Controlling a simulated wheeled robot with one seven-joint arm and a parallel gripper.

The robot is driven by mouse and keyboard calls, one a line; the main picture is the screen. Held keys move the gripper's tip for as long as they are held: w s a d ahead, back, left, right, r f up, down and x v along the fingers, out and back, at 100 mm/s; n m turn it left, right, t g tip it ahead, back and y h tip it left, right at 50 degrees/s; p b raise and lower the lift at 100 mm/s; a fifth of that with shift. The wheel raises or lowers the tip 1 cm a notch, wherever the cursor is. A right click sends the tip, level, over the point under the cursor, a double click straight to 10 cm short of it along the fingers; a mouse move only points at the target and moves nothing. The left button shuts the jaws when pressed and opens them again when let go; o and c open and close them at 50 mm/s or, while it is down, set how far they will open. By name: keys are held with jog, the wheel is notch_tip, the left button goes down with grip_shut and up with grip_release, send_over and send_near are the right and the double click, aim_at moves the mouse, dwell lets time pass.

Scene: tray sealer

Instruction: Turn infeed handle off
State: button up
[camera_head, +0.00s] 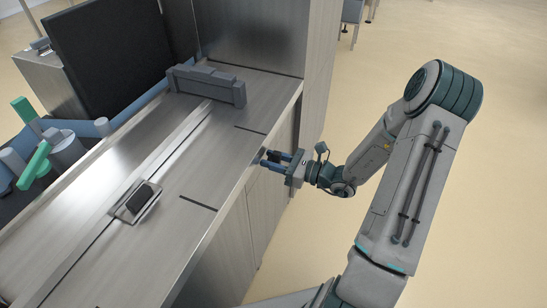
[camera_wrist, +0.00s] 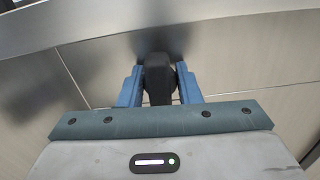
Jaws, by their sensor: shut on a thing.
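My gripper (camera_head: 273,157) is at the front face of the metal counter, just below its edge, reaching in from the right. In the wrist view its two blue fingers (camera_wrist: 160,88) stand on either side of a black rounded handle (camera_wrist: 158,72), which I take to be the infeed handle, and are shut on it. The handle sits against the metal panel. Its turned angle cannot be told from here. In the head view the handle is mostly hidden by the fingers.
The metal counter (camera_head: 185,170) has a long slot, a small dark block (camera_head: 140,197) on a plate, and a grey bracket (camera_head: 207,84) at the back. Green handles (camera_head: 35,165) and a dark screen (camera_head: 108,50) are at the left. Open floor (camera_head: 480,200) lies right.

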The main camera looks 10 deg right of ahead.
jog(key=m+p, duration=0.4)
jog(key=p, duration=0.1)
jog(key=shift+r, duration=0.3)
jog(key=m+p, duration=0.6)
jog(key=shift+f, duration=0.15)
jog(key=m+p, duration=0.3)
jog(key=m, duration=0.1)
jog(key=shift+f+m, duration=0.15)
jog(key=shift+m, duration=0.15)
jog(key=shift+f+m+p, duration=0.1)
jog(key=shift+m+p, duration=0.5)
jog(key=shift+m, duration=0.7)
jog(key=o, duration=0.7)
jog(key=shift+d, duration=0.1)
